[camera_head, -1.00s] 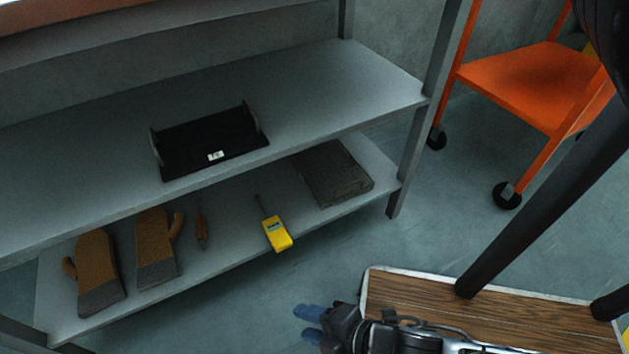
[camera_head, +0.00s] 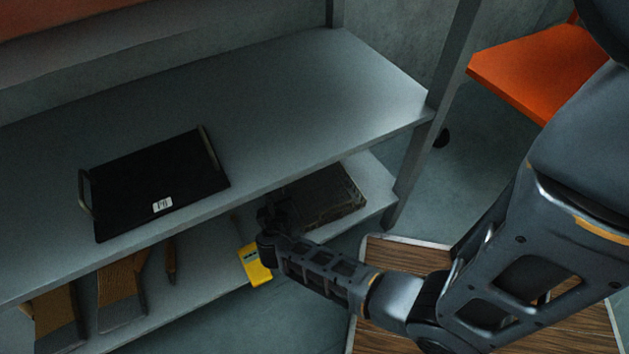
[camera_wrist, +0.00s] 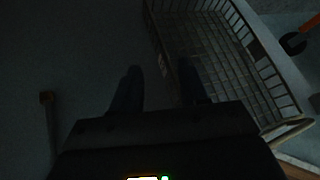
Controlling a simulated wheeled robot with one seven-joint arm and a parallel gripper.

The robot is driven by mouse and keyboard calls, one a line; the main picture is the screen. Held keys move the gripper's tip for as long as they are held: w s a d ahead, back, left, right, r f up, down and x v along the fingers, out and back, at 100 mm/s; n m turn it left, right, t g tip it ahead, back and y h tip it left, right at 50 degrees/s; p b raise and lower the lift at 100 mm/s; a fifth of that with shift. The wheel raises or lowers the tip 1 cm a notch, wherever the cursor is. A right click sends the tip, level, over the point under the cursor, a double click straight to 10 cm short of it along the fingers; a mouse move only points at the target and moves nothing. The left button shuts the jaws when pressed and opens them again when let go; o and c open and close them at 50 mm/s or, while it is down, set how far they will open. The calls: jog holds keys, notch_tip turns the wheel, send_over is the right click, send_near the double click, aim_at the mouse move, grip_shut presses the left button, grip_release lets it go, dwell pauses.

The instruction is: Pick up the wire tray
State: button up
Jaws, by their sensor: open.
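The wire tray (camera_wrist: 225,50) is a shallow mesh basket with a rim and a handle loop at its near right corner in the wrist view. In the head view it is the dark, flat, grid-like thing (camera_head: 328,195) on the lower shelf, partly hidden by my arm. My gripper (camera_wrist: 158,88) is open and empty. In the wrist view one finger shows outside the tray's left wall and the other overlaps that wall. The picture is dark, and I cannot tell whether they touch. In the head view my gripper (camera_head: 270,218) is at the tray's left end, under the upper shelf.
A black tray with handles (camera_head: 160,190) lies on the upper shelf (camera_head: 300,95). A yellow handheld device (camera_head: 256,266) lies just left of my gripper on the lower shelf. An orange cart (camera_head: 525,70) stands at the right.

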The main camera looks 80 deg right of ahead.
aim_at(282, 188)
jog(key=b+x, duration=0.2)
jog(key=x, duration=0.2)
jog(key=shift+s+d, duration=0.15)
jog(key=shift+d, duration=0.15)
jog(key=shift+w+d+f+b, duration=0.25)
jog(key=shift+d+b, duration=0.2)
jog(key=shift+d, duration=0.1)
grip_shut()
